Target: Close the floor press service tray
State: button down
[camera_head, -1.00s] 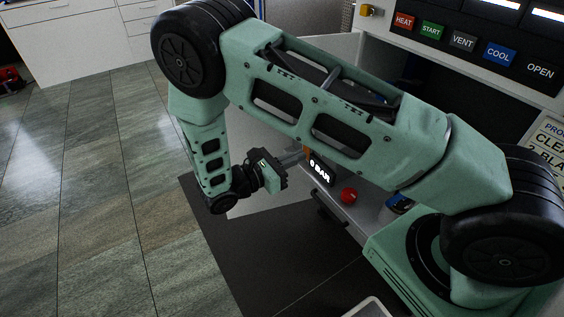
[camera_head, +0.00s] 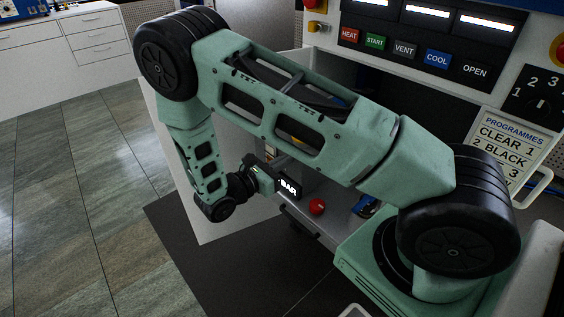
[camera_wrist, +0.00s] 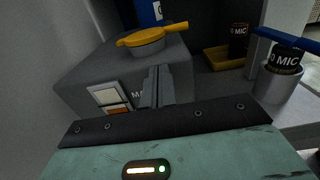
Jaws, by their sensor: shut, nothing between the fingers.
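A grey ledge (camera_head: 338,212) with a dark bar handle (camera_head: 299,226) on its front shows low on the press; I cannot tell for sure whether this is the service tray or how far it is out. My gripper (camera_head: 278,178) is low at the press, beside a small black "BAR" display (camera_head: 288,187), partly hidden in the head view. In the wrist view my gripper (camera_wrist: 158,86) has its fingers together and empty, in front of a grey box (camera_wrist: 92,75) with a yellow lever (camera_wrist: 152,35). I cannot tell whether they touch it.
A pale panel like an open door (camera_head: 222,225) stands left of the gripper. A red knob (camera_head: 317,206) is on the ledge. In the wrist view, a yellow tray (camera_wrist: 222,60) and a grey cup (camera_wrist: 272,92) with a blue-handled item stand right. Floor at left is clear.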

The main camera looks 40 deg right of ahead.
jog(key=d+p, duration=0.1)
jog(key=d, duration=1)
jog(key=d+p, duration=0.1)
jog(key=d, duration=1.1)
jog(key=w+d+p, duration=0.1)
jog(key=d+p, duration=0.1)
jog(key=d, duration=0.9)
jog(key=shift+w+d+r, duration=0.1)
jog(key=shift+d, duration=0.05)
jog(key=shift+w, duration=0.1)
jog(key=a, duration=1.4)
jog(key=shift+s+a+p, duration=0.3)
jog(key=shift+s, duration=0.05)
